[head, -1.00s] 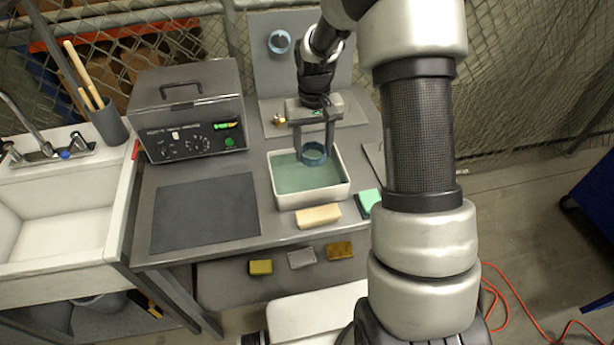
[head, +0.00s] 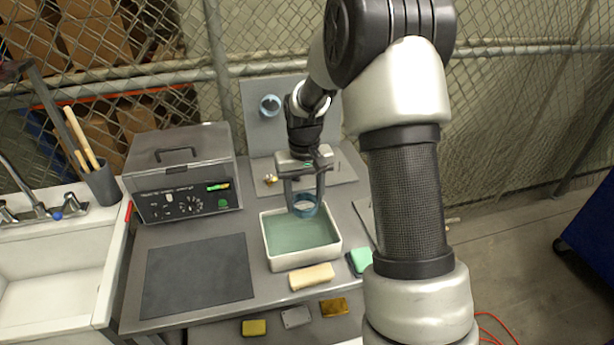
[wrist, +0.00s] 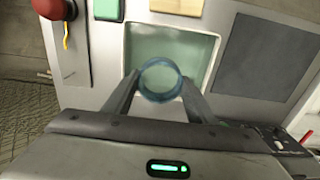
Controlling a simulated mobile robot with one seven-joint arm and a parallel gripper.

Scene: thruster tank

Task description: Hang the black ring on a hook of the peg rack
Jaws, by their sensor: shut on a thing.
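My gripper (head: 305,197) is shut on a blue ring (head: 305,212) and holds it above the back part of a white tank of greenish liquid (head: 268,250). In the wrist view the ring (wrist: 160,99) sits between the two fingertips (wrist: 160,84), its opening facing the camera. No black ring shows; the held one looks blue. The peg rack (head: 255,135) is an upright grey panel behind the gripper, partly hidden by my arm. Another blue ring (head: 269,112) hangs near its upper left. Other hooks cannot be made out.
A grey control box (head: 180,180) stands left of the tank, with a dark mat (head: 197,275) in front. A cream block (head: 312,277) and a green sponge (head: 360,261) lie near the tank's front. A small brass piece (head: 270,180) lies before the rack. A chain-link fence stands behind.

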